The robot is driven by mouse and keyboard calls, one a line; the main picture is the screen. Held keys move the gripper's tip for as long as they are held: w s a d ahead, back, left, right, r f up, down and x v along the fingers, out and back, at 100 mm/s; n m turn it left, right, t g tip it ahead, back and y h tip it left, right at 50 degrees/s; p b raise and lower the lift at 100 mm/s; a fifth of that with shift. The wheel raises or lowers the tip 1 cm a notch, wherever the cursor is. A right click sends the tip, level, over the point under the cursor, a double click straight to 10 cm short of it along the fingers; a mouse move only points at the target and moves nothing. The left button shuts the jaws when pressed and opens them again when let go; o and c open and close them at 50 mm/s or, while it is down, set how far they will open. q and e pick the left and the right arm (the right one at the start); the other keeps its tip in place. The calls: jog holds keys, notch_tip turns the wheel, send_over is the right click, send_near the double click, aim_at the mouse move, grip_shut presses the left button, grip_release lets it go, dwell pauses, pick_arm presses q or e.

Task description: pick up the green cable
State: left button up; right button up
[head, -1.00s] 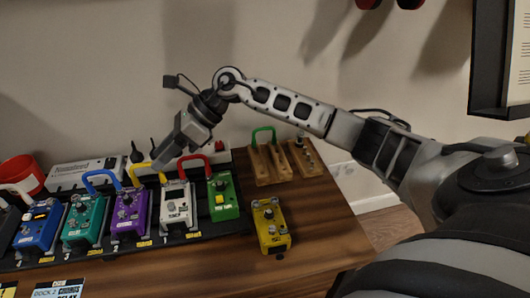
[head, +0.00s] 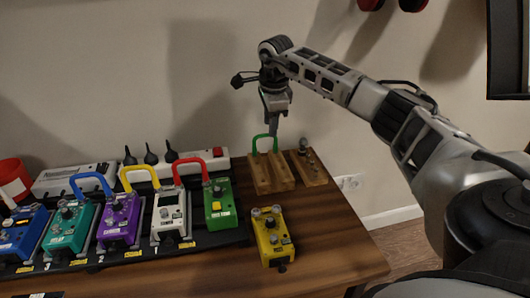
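The green cable (head: 264,139) is a short green arch standing upright on a wooden rack (head: 258,178) at the back right of the table. My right gripper (head: 273,132) points down just above and beside the top of the cable, near its right side. Its fingers look thin and seen edge-on, so I cannot tell whether they are open or touch the cable. My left gripper is not in view.
A second wooden block (head: 313,172) with small metal parts stands right of the rack. A yellow pedal (head: 272,236) sits in front. Several pedals joined by coloured cables stand on a black board at left, with a power strip (head: 208,158) behind. Bare table lies at front right.

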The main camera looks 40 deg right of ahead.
jog(key=f+b, duration=0.1)
jog(key=f, duration=0.1)
jog(key=w+f, duration=0.1)
jog(key=f, duration=0.1)
jog(key=f+b, duration=0.1)
jog(key=f, duration=0.1)
jog(key=shift+w+a+f+b, duration=0.1)
jog(key=shift+w+f+b, duration=0.05)
jog(key=shift+w+b, duration=0.15)
jog(key=shift+f, duration=0.2)
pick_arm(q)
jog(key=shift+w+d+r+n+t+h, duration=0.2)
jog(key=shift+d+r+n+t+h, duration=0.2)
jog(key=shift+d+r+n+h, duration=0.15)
pick_arm(e)
grip_shut()
